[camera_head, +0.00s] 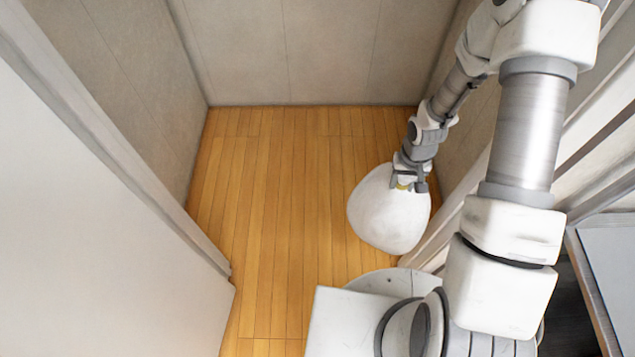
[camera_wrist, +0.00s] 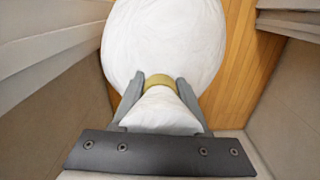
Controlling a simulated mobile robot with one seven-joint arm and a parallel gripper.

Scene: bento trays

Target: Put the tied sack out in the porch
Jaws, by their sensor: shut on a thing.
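The tied sack (camera_head: 388,215) is white and rounded, and hangs from my gripper (camera_head: 411,184) on the right side of the small wood-floored space. In the wrist view the sack (camera_wrist: 165,40) fills the upper middle. A yellow-tan tie (camera_wrist: 160,82) rings its neck. My gripper's two grey fingers (camera_wrist: 160,92) are shut on the neck at the tie, and the gathered white top spreads between them and the palm. Whether the sack's underside touches the floor cannot be told. The porch appears to be this walled space, with its wood floor (camera_head: 285,190) bare.
Grey panelled walls (camera_head: 290,50) close the back and both sides. A white door or partition (camera_head: 90,220) stands at left, and a pale frame (camera_head: 465,205) runs close beside my arm at right. The floor's left and middle are clear. A grey-topped surface (camera_head: 610,260) lies at far right.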

